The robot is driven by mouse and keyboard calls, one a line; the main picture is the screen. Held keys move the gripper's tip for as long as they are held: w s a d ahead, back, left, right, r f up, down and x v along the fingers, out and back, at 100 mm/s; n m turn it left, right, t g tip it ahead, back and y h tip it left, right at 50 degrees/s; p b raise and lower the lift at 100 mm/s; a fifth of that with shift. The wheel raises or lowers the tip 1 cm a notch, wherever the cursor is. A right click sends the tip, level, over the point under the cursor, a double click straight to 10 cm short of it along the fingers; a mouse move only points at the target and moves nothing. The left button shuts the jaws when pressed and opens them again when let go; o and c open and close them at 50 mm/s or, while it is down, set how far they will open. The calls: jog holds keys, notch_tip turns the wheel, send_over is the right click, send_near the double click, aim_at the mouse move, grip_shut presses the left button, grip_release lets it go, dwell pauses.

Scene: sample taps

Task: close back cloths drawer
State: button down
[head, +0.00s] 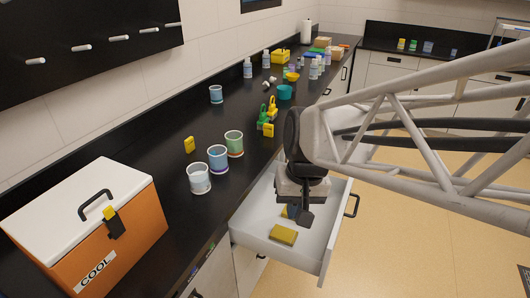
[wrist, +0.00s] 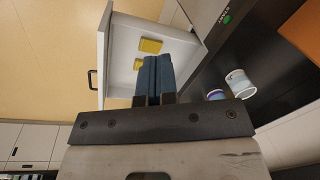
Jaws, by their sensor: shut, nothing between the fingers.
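An open white drawer (head: 262,239) sticks out from the cabinet under the black counter. A black handle (head: 352,206) is on the drawer's front. Whether the fingers touch the drawer is unclear.
The counter (head: 145,237) holds an orange cooler box (head: 135,232), several cups (head: 218,158), bottles (head: 248,68) and small yellow and green items. My arm spans the right side. The tan floor (head: 440,230) is clear in front of the drawer.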

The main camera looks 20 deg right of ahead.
aim_at(257, 218)
jog(key=w+d+f+m+y, duration=0.3)
jog(key=d+f, duration=0.2)
jog(key=d, duration=0.1)
jog(key=w+d+f+m+y, duration=0.2)
jog(key=d+f+m+y, duration=0.1)
jog(key=d+f, duration=0.3)
jog(key=w+d+f+m+y, duration=0.2)
jog(key=d+f+m, duration=0.3)
jog(key=d, duration=0.3)
jog(key=shift+w+d+f+t+y, duration=0.1)
jog(key=shift+w+f+t+y, duration=0.1)
jog(key=shift+w, duration=0.2)
jog(key=shift+w+d+f+t+y, duration=0.1)
jog(key=shift+w+t+y, duration=0.1)
jog(key=shift+w, duration=0.2)
jog(key=s+d+f+m+t+y, duration=0.1)
jog(key=s+d+f+m+t, duration=0.2)
jog(key=d+f+m+t, duration=0.2)
jog(key=s+d+f+m+t+y, duration=0.1)
jog(key=s+d+f+m+t, duration=0.3)
jog(key=d+f, duration=0.8)
notch_tip(257, 218, down, 4)
jog(key=m+t, duration=0.2)
jog(key=m, duration=0.2)
jog(key=shift+d+r+y, duration=0.25)
jog(key=shift+y, duration=0.05)
jog(key=shift+w+a, duration=0.1)
jog(key=shift+a, duration=0.05)
